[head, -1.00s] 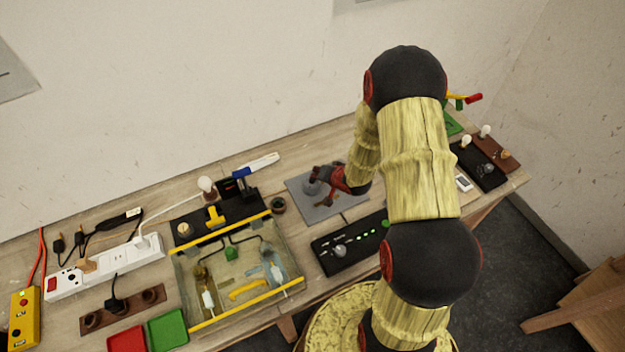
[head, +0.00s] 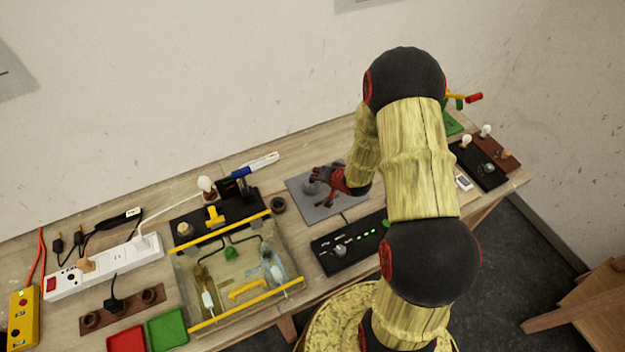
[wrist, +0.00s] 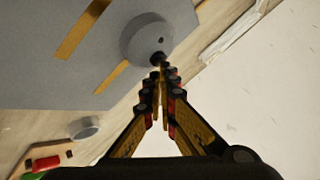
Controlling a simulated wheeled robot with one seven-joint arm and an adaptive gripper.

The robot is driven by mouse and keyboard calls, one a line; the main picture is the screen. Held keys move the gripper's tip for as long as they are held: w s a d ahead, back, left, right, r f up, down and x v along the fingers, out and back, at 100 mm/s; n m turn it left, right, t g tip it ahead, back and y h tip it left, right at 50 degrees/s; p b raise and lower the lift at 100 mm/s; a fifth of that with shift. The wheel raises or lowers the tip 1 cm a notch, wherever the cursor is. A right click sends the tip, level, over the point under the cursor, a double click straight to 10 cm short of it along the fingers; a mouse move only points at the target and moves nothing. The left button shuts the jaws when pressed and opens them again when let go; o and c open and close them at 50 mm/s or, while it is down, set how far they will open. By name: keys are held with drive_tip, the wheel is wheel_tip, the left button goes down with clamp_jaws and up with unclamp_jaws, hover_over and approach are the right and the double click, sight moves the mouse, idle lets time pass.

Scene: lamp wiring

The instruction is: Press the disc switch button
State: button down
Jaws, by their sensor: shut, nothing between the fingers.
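A grey round disc (wrist: 146,36) sits on a flat grey plate (wrist: 60,75) in the wrist view, with a small dark spot on its face. In the head view, the plate (head: 322,212) lies on the bench and the disc (head: 312,187) is partly covered by my gripper (head: 322,184). My gripper (wrist: 160,66) is shut and empty, its fingertips together at the disc's near edge in the wrist view. I cannot tell whether the tips touch the disc. A dark round part at the tips is partly hidden.
A black control box (head: 335,262) with a knob and green lights stands in front of the plate. A clear tank with yellow bars (head: 235,325) is to the left. A small dark round cup (head: 278,205) stands close by the plate's left side. Wall behind.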

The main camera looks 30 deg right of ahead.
drive_tip(key=shift+f, duration=0.1)
idle(0.3)
drive_tip(key=shift+r+p, duration=0.45)
wheel_tip(320, 180, up, 6)
drive_tip(key=p, duration=0.5)
idle(0.7)
